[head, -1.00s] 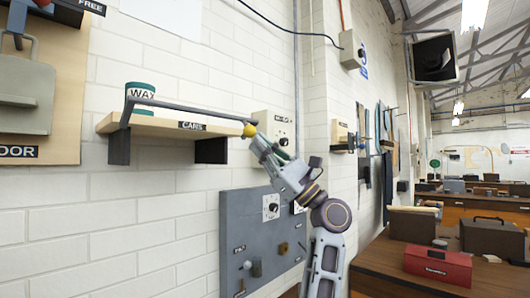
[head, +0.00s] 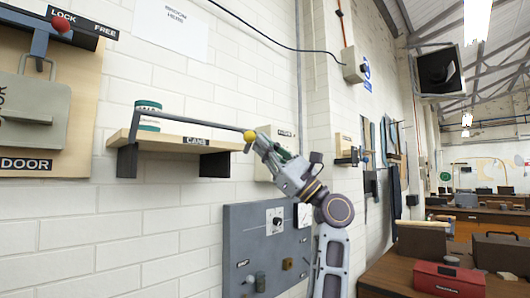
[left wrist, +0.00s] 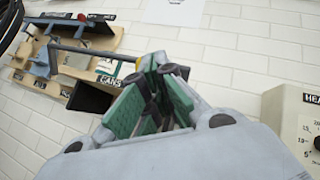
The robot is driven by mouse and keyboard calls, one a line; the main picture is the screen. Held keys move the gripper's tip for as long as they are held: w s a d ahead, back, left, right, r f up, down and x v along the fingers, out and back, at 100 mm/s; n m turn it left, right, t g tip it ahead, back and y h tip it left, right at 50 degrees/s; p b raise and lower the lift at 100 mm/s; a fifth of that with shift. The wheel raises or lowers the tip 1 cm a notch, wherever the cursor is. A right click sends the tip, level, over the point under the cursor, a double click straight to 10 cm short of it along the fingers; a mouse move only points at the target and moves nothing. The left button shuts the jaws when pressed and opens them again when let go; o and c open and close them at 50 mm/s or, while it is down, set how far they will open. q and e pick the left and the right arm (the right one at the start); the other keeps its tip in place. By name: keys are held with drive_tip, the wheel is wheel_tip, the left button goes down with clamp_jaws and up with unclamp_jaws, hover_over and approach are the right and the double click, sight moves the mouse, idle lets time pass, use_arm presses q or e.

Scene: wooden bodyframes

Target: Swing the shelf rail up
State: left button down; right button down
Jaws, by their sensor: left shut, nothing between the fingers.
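The shelf rail (head: 195,121) is a thin grey bar along the front of a wooden shelf (head: 168,141) labelled CANS. It slopes slightly down to the right and ends in a yellow ball (head: 249,136). A green-and-white tin (head: 148,116) stands behind the rail, partly hidden by it. My left gripper (head: 259,147) is shut and empty, just below and right of the ball, close to or touching it. The left wrist view shows the rail (left wrist: 88,50) and the ball (left wrist: 139,64) beside the fingertips (left wrist: 152,66). My right gripper is out of view.
A grey panel (head: 240,230) with a dial is on the wall below. A DOOR board (head: 75,125) with a lever hangs at left. A dial box (left wrist: 298,125) is right of the gripper. Benches with a red box (head: 449,278) stand at right.

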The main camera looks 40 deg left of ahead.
use_arm(q)
drive_tip(key=shift+a+r, duration=0.1)
drive_tip(key=shift+r, duration=0.3)
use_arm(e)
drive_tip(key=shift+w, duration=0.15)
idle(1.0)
use_arm(q)
drive_tip(key=shift+f, duration=0.1)
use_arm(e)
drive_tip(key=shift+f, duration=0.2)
